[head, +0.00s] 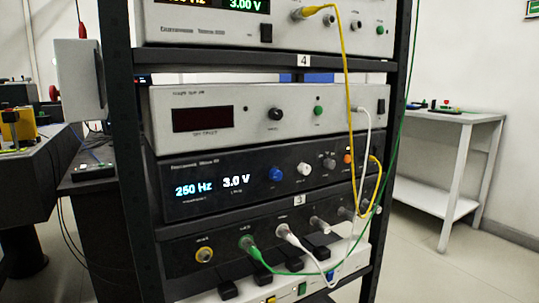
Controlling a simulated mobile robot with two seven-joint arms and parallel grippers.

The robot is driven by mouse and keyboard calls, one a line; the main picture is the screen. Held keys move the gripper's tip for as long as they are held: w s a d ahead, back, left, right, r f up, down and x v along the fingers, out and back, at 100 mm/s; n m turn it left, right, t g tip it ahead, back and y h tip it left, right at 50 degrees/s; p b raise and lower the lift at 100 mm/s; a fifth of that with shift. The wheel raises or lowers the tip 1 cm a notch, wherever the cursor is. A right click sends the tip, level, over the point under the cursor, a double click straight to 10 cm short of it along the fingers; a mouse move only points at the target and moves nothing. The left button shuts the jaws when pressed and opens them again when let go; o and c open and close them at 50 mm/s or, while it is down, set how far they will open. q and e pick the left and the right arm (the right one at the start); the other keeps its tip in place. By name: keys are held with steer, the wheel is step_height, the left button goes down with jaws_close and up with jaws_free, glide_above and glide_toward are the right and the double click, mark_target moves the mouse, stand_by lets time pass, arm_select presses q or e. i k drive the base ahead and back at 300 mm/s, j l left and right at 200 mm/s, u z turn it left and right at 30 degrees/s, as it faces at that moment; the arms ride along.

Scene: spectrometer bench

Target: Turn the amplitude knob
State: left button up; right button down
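An orange connector (348,158) is at the right end. The small labels are too blurred to read, so I cannot tell which knob is the amplitude one. Neither of my grippers is in view.
Black rack posts (136,150) flank the units. A yellow cable (344,80) hangs over the right side of the fronts; white and green cables loop below. A silver unit (230,115) is above. A white side table (452,125) stands right, with clear floor before it.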

mark_target(304, 170)
steer(key=i+l+u, duration=0.25)
steer(key=l, duration=0.35)
steer(key=l+u, duration=0.25)
steer(key=l, duration=0.35)
steer(key=i+l+u, duration=0.2)
steer(key=l, duration=0.45)
steer(key=k, duration=0.1)
